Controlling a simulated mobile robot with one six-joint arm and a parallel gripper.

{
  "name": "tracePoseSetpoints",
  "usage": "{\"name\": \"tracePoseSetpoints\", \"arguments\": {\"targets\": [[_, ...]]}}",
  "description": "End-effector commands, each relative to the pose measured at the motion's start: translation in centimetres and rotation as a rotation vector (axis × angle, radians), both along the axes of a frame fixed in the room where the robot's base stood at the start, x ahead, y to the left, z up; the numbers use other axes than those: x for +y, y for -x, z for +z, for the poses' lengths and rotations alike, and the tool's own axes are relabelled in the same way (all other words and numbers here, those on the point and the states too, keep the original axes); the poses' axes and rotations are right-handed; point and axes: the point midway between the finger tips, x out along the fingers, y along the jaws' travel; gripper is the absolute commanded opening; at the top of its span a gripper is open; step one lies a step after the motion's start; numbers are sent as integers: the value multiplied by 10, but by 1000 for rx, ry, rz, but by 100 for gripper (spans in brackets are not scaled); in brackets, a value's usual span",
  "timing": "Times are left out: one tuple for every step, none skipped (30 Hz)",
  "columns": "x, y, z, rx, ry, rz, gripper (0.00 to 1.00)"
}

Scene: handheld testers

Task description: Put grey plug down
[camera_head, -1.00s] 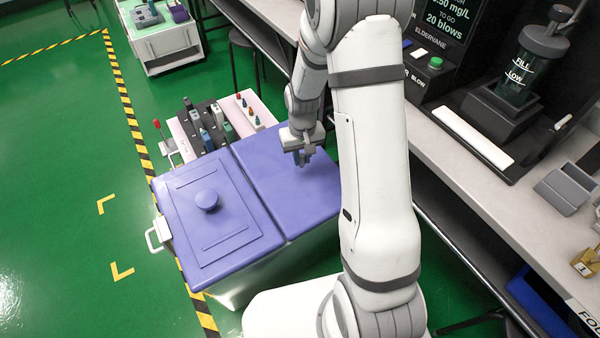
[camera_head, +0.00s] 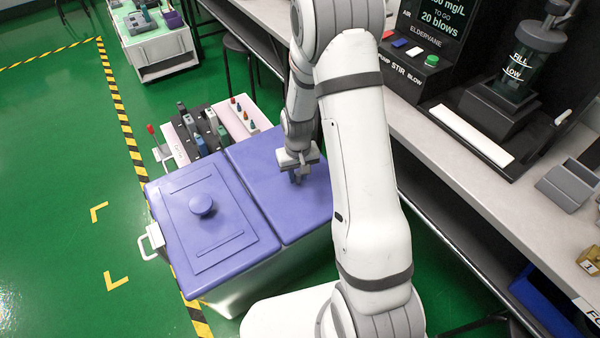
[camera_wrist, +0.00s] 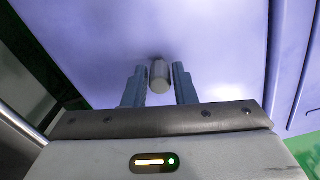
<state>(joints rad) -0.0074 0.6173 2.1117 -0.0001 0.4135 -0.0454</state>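The grey plug (camera_wrist: 160,76) shows in the wrist view as a small pale cylinder against the purple lid (camera_wrist: 225,60). My gripper (camera_wrist: 160,80) has one finger on each side of the plug, with a narrow strip of purple showing between the plug and each finger. It looks open and not pressed on the plug. In the head view my gripper (camera_head: 298,178) points down at the right half of the purple lid (camera_head: 315,210), at or just above it. The plug cannot be made out there; the fingers hide it.
The lid's left half has a round knob (camera_head: 202,205). Behind the cart is a rack of testers (camera_head: 200,125) beside a white strip with small coloured-top items (camera_head: 243,115). A bench (camera_head: 440,140) with equipment runs along the right. Green floor is free at left.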

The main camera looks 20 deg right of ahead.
Motion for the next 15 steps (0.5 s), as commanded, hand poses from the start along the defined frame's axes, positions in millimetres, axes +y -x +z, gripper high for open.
{"name": "tracePoseSetpoints", "arguments": {"targets": [[0, 0, 0, 0, 0, 0, 29], [0, 0, 0, 0, 0, 0, 31], [0, 0, 0, 0, 0, 0, 34], [0, 0, 0, 0, 0, 0, 37], [0, 0, 0, 0, 0, 0, 39], [0, 0, 0, 0, 0, 0, 40], [0, 0, 0, 0, 0, 0, 40], [0, 0, 0, 0, 0, 0, 40], [0, 0, 0, 0, 0, 1, 40], [0, 0, 0, 0, 0, 1, 40], [0, 0, 1, 0, 0, 1, 40], [0, 0, 1, 0, 0, 1, 40], [0, 0, 2, 0, 0, 1, 40], [0, 0, 4, 0, 0, 1, 40], [0, 0, 7, -1, 0, 1, 40]]}}
